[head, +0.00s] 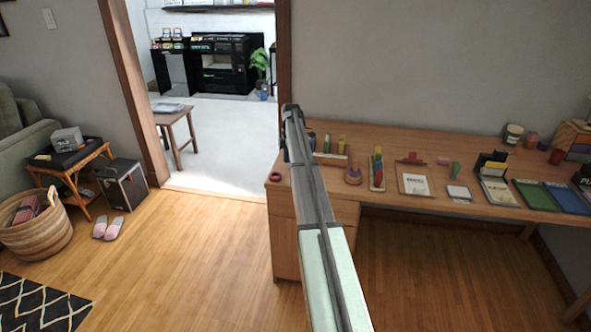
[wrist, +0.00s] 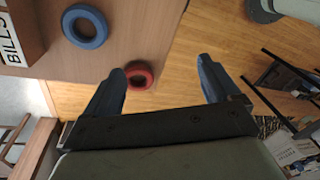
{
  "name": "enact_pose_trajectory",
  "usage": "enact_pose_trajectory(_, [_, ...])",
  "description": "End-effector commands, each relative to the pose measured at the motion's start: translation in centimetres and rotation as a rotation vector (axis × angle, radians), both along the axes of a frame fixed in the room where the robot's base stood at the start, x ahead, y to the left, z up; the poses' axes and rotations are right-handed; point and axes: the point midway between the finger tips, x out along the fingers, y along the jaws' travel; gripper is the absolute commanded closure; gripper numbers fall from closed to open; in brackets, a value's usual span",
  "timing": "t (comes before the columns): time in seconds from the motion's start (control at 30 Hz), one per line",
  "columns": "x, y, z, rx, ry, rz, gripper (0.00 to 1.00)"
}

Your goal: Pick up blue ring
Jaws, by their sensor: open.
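The blue ring (wrist: 85,26) lies flat on the wooden desk at the upper left of the wrist view. A red ring (wrist: 138,75) lies near the desk's edge; it also shows at the desk's left end in the head view (head: 275,177). My gripper (wrist: 162,70) is open with nothing between its fingers. Its left finger overlaps the red ring's left side in the wrist view; I cannot tell whether they touch. The blue ring is beyond and left of that finger. In the head view my arm covers part of the desk, and I cannot make out the blue ring.
A wooden box labelled BILLS (wrist: 20,35) stands left of the blue ring. The desk (head: 430,204) also carries a clipboard (head: 415,184), stacking toys (head: 377,170) and books (head: 535,195). Wooden floor (head: 190,260) lies open left of the desk.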

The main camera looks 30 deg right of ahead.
Motion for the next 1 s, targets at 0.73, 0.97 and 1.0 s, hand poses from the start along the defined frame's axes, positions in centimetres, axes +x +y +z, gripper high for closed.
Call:
enact_pose_trajectory(0.73, [5.7, -8.5, 1.6, 0.006, -0.156, 0.112, 0.11])
enact_pose_trajectory(0.97, [5.8, -8.1, -1.6, 0.006, -0.156, 0.112, 0.11])
enact_pose_trajectory(1.0, [5.8, -8.1, -1.8, 0.006, -0.157, 0.112, 0.11])
